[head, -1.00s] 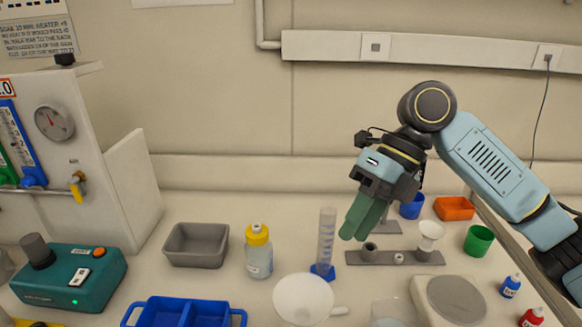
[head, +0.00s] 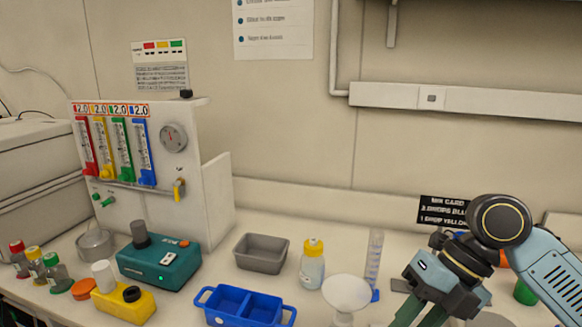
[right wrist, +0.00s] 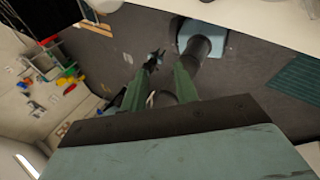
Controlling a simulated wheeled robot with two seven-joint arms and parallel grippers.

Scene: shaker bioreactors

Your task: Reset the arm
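My right arm comes in from the right in the head view. Its gripper (head: 420,312) points down over the bench's right part, with green fingers apart and cut off at the lower edge. The right wrist view shows both green fingers (right wrist: 165,80) with a gap between them and nothing held. My left gripper is in neither view.
A gas panel (head: 135,160) with coloured flow tubes stands at the left. On the bench are a teal device (head: 158,262), grey tray (head: 262,253), yellow-capped bottle (head: 312,268), measuring cylinder (head: 374,258), blue divided tray (head: 243,305) and white funnel (head: 346,293).

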